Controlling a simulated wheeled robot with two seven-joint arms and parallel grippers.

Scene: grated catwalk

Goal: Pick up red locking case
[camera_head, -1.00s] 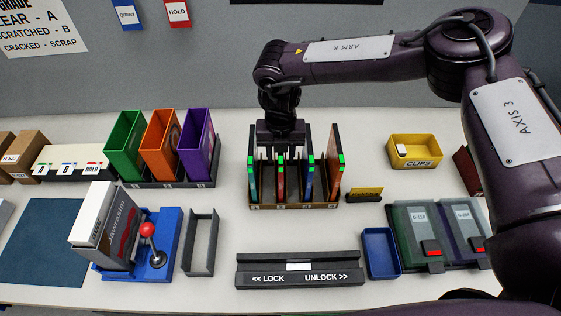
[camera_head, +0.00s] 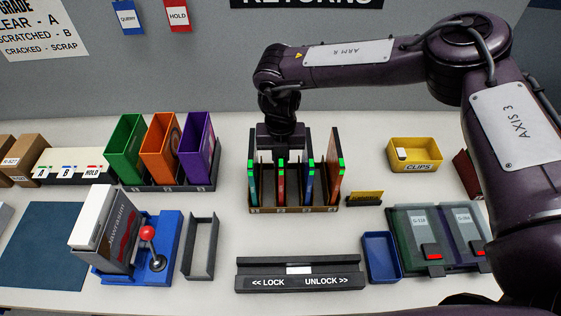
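A dark rack (camera_head: 293,208) stands mid-table with several thin upright cases in its slots, each with a green tab at its top front. The narrow red case (camera_head: 281,186) is in the second slot from the left. A teal case (camera_head: 253,184) is left of it and a blue case (camera_head: 309,184) right of it. A wider orange-red case (camera_head: 334,168) is in the rightmost slot. My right gripper (camera_head: 281,153) points down over the rack's rear, above and behind the red case. Its fingertips are hard to make out among the cases. My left gripper is not in view.
Left of the rack are green, orange and purple bins (camera_head: 160,155). In front lies a LOCK/UNLOCK fixture (camera_head: 300,274). A yellow clips tray (camera_head: 416,154), blue tray (camera_head: 380,256) and two latched cases (camera_head: 440,238) are right. Table between rack and fixture is clear.

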